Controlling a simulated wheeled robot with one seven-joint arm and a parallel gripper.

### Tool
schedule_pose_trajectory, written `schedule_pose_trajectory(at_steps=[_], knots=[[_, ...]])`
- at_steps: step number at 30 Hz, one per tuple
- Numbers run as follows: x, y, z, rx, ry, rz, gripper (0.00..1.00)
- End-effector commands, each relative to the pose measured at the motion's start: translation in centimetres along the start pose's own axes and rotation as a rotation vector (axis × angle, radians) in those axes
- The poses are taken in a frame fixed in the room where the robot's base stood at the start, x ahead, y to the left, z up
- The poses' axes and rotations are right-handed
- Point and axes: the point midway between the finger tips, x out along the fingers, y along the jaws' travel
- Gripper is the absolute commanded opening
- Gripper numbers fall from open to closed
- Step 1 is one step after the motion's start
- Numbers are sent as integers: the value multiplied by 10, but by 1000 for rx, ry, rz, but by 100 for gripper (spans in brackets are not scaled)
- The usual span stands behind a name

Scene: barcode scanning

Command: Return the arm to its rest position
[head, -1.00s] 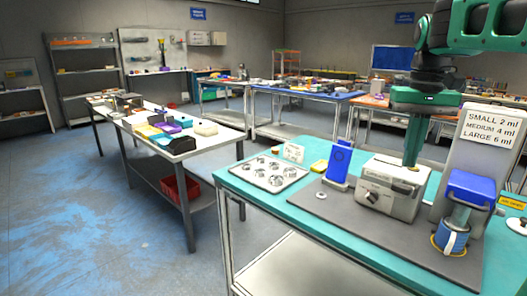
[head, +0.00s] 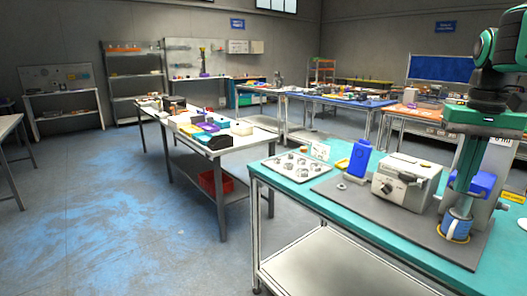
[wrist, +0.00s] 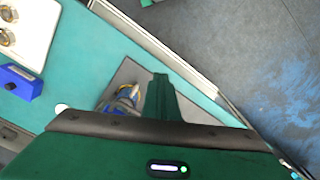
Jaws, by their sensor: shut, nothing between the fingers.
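My green and black gripper (head: 460,186) hangs from the arm at the right of the head view, fingers pointing down. Its fingers are shut together and empty. In the head view it overlaps the sign board and the blue-topped stand with a blue and white roll-like part (head: 456,225); I cannot tell the exact gap. In the wrist view the shut fingers (wrist: 160,98) show over the grey mat's edge, and the blue and white part (wrist: 122,100) lies beside them to the left. The sign's text is mostly hidden behind my gripper.
The teal table (head: 330,225) carries a grey mat (head: 350,198), a grey boxy machine (head: 405,182), a blue upright device (head: 359,159) and a tray of round metal parts (head: 296,167). A white table (head: 225,148) stands to the left. Blue-grey floor (head: 110,220) is open at left.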

Motion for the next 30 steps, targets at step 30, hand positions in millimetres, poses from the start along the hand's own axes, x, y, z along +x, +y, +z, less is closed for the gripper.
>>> schedule_pose_trajectory(at_steps=[30], knots=[[194, 64, 186, 151, -10, -7, 0]])
